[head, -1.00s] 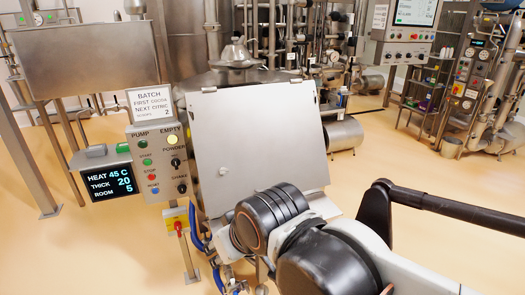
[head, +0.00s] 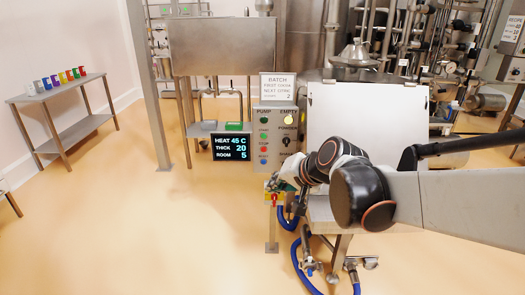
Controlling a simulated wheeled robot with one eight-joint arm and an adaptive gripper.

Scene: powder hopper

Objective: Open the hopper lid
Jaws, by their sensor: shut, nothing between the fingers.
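The hopper lid (head: 352,118) is a flat, pale square steel panel in the right half of the head view. It stands steeply, its broad face toward me. My arm covers its lower part, so I cannot see its lower edge or the hopper mouth clearly. My gripper (head: 279,184) is small and partly hidden at the end of my arm, in front of the control box's lower end and left of the panel. It is shut and holds nothing. I cannot tell whether it touches anything.
The control box (head: 263,149) with buttons and a lit yellow lamp stands left of the lid. A display (head: 231,147) is beside it. Blue hoses (head: 303,262) hang below. A side table (head: 62,96) with several coloured containers stands far left. The floor between is clear.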

